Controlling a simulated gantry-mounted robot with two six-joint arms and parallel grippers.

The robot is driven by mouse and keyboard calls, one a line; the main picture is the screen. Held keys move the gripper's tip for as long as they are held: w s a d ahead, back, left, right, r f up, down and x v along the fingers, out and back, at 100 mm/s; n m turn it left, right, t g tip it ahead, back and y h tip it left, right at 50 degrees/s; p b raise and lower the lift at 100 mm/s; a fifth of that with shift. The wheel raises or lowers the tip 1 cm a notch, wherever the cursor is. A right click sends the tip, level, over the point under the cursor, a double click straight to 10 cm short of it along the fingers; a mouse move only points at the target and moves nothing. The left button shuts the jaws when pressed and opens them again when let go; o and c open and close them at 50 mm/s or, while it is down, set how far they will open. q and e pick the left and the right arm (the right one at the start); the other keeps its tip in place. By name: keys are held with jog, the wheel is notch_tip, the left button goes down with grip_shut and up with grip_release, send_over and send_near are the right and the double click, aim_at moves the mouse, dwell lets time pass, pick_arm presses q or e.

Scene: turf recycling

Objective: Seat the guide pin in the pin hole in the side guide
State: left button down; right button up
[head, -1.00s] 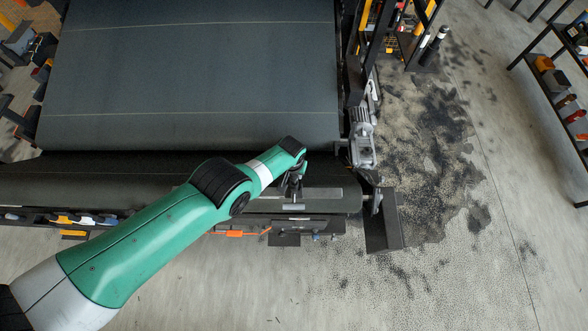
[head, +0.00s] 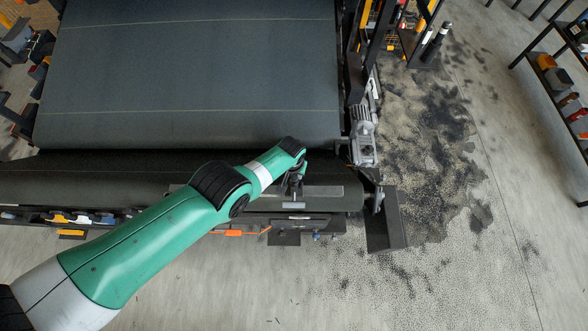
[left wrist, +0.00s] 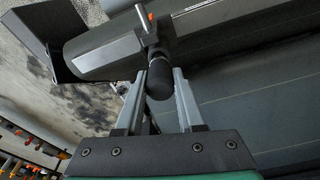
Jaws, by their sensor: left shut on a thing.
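My left gripper (head: 293,188) is at the front edge of the belt machine, beside a flat grey plate (head: 322,192). In the left wrist view my left gripper (left wrist: 160,82) is shut on a dark, round-ended knob (left wrist: 158,80), which looks like the grip of the guide pin. My right gripper is not in view.
The wide dark belt (head: 190,80) fills the space behind the gripper. A grey bracket mechanism (head: 362,145) stands at its right edge, and a dark open chute (head: 385,225) sits at the front right. An orange part (head: 233,233) hangs below the edge. Shelves (head: 555,90) stand far right.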

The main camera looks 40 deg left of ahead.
pick_arm(q)
jog(key=shift+f+b, duration=0.9)
jog(key=shift+f, duration=0.1)
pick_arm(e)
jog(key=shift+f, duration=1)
pick_arm(q)
jog(key=shift+c, duration=2.2)
grip_release()
